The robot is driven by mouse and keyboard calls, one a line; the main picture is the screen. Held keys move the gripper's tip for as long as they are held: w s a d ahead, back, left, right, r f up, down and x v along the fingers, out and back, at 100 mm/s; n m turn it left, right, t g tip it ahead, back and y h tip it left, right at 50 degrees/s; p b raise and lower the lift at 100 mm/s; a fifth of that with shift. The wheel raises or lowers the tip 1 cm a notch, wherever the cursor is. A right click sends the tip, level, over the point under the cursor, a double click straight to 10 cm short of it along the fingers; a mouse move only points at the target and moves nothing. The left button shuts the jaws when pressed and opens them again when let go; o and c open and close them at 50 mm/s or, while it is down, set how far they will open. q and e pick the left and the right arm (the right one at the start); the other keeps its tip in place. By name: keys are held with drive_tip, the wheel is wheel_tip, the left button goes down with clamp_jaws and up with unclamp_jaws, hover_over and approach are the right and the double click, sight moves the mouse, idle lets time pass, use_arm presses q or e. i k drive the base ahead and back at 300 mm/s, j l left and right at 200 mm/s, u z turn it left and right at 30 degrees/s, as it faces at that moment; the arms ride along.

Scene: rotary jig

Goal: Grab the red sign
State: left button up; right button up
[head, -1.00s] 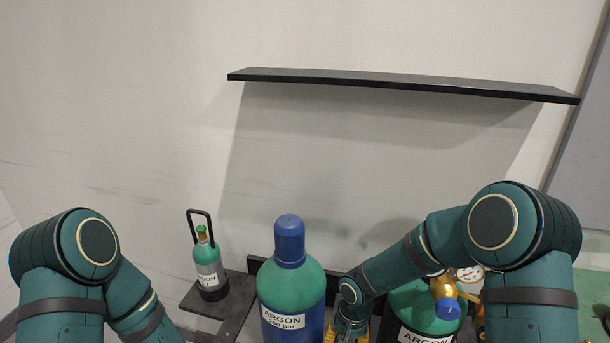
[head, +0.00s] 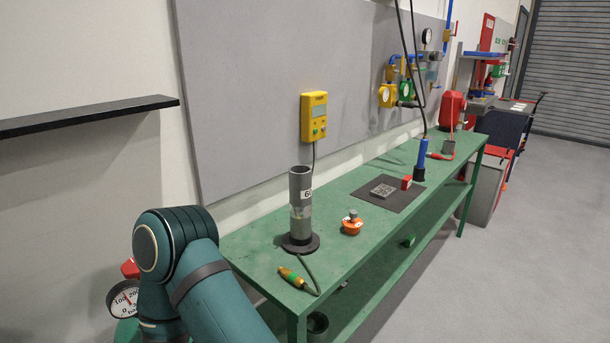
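No red sign can be made out for certain in the head view. A tall red panel (head: 487,33) is on the far wall, too small to read. A small red block (head: 407,182) with a pale face lies at the dark mat on the green bench; I cannot tell if it is a sign. Neither gripper is in view.
The green bench (head: 350,245) runs away to the right. On it stand a grey cylinder (head: 301,190), an orange object (head: 352,224) and a dark mat (head: 376,186). A yellow meter (head: 314,117) hangs above. Grey floor (head: 545,240) is open to the right.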

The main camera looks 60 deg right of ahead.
sight(407, 182)
drive_tip(key=z, duration=2.65)
drive_tip(key=i+l+z, duration=0.1)
drive_tip(key=i+l, duration=0.15)
drive_tip(key=i, duration=0.15)
drive_tip(key=i+l, duration=0.25)
drive_tip(key=i, duration=0.15)
drive_tip(key=i+l+z, duration=0.15)
drive_tip(key=i, duration=0.25)
drive_tip(key=l, duration=0.1)
